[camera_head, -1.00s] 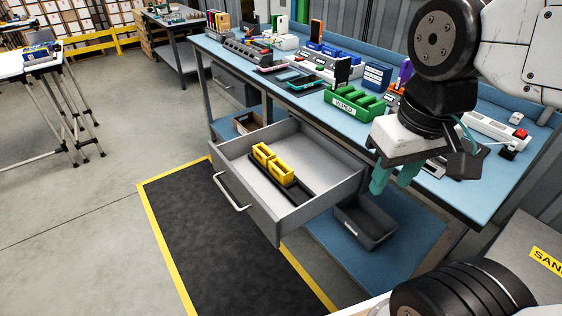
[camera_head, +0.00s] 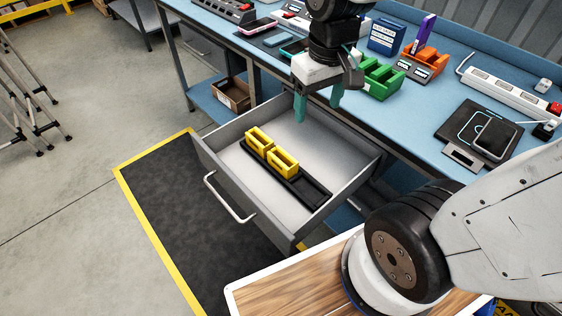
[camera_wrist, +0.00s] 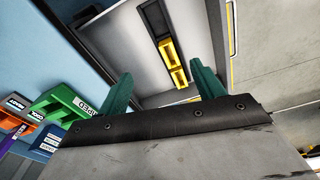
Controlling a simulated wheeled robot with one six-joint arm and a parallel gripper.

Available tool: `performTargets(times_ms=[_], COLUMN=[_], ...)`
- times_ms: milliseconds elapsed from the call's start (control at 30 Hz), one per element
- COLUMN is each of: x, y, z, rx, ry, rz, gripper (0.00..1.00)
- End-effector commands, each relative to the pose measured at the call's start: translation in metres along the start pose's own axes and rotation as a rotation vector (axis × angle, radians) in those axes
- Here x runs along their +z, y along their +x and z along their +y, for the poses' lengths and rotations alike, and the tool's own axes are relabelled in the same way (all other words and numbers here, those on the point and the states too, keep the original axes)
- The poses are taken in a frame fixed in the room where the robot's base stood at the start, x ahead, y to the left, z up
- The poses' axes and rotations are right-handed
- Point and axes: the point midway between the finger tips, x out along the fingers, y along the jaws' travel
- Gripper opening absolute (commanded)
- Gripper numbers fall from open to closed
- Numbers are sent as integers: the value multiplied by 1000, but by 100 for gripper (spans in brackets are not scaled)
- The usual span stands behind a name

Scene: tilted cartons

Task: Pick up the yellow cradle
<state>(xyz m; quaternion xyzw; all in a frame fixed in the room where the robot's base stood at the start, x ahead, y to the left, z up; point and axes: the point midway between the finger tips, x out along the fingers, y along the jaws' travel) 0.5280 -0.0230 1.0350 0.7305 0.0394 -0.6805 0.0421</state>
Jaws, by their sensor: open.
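Two yellow cradles sit end to end in a black tray (camera_head: 310,193) inside the open grey drawer (camera_head: 222,185). One cradle (camera_head: 259,139) is toward the back left and the other cradle (camera_head: 283,163) is beside it toward the middle of the tray. They also show in the wrist view, as an upper cradle (camera_wrist: 166,52) and a lower cradle (camera_wrist: 179,78). My gripper (camera_head: 318,105) is open and empty, with green fingers pointing down. It is above the drawer's back part, apart from both cradles. In the wrist view the cradles lie beyond my fingertips (camera_wrist: 165,80).
The blue workbench (camera_head: 430,140) stands behind the drawer. It holds a green bin (camera_head: 380,80), an orange holder (camera_head: 428,62), a power strip (camera_head: 505,92) and a black pad (camera_head: 480,130). A brown box (camera_head: 232,95) is on the lower shelf. The drawer's right part is clear.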

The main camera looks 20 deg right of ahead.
Motion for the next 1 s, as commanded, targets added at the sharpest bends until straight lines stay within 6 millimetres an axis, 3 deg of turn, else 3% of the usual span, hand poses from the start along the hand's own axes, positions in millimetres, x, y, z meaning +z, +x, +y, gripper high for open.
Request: performTargets(times_ms=[200,500,600,1000], x=[-51,-88,-91,-92], y=[75,176,196,238], z=[-3,-12,-14,-16], rx=[-7,-13,-14,-15], ry=[-78,-170,-186,-200], rz=[-39,-66,-69,-72], gripper=[67,67,67,67])
